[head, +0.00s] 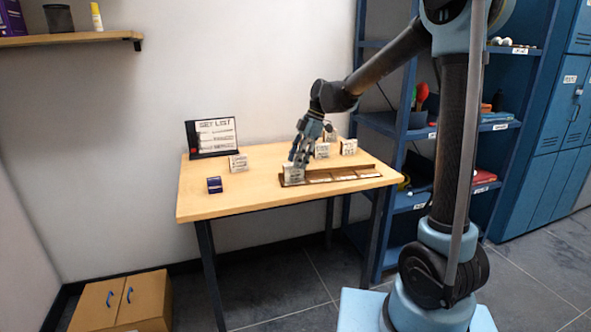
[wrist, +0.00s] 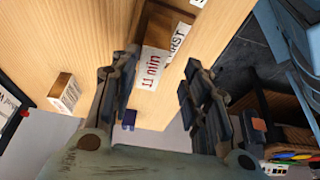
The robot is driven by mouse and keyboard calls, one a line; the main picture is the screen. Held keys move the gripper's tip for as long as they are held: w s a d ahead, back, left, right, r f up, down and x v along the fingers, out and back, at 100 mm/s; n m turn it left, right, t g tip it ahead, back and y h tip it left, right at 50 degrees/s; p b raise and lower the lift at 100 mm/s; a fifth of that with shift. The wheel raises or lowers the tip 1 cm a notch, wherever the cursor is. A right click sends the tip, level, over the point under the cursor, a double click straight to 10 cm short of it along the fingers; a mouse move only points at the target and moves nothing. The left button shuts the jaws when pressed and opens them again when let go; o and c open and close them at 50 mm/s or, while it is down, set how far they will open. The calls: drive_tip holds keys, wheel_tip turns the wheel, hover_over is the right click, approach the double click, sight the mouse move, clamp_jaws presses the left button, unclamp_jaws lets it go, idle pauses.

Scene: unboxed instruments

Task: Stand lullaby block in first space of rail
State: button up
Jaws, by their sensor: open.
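The rail (head: 345,176) is a long brown tray with pale labels along the table's front right. A pale block (head: 292,173) stands upright at the rail's left end. In the wrist view this block (wrist: 152,68) shows a white face with red "11 min"; its title cannot be read, so I cannot tell whether it is the lullaby block. The label "FIRST" (wrist: 180,38) is on the rail (wrist: 153,22) beside it. My gripper (head: 298,162) is over the block. In the wrist view my gripper (wrist: 161,62) is open, with a finger on each side, apart from the block.
The wooden table (head: 260,190) also holds a set list board (head: 211,137), a white block (head: 238,163) and a small purple box (head: 214,185). More blocks (head: 322,150) (head: 348,146) stand behind the rail. A blue shelf (head: 400,125) stands to the right.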

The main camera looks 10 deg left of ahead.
drive_tip(key=v, duration=0.7)
drive_tip(key=s+d+m+t, duration=0.1)
drive_tip(key=s+d+m, duration=0.15)
drive_tip(key=d, duration=0.35)
drive_tip(key=s+d+m, duration=0.2)
drive_tip(key=d+m, duration=0.1)
drive_tip(key=d, duration=0.3)
drive_tip(key=s+d+f+m+t+h, duration=0.1)
drive_tip(key=s+d+f+m+h, duration=0.1)
drive_tip(key=s+d+f+m, duration=0.6)
drive_tip(key=s+d+f+m+t+h, duration=0.2)
drive_tip(key=s+d+f+m, duration=0.6)
drive_tip(key=s+d, duration=0.5)
drive_tip(key=d+m, duration=0.2)
drive_tip(key=d, duration=0.1)
drive_tip(key=shift+d+t, duration=0.3)
drive_tip(key=shift+d, duration=0.1)
drive_tip(key=shift+m, duration=0.25)
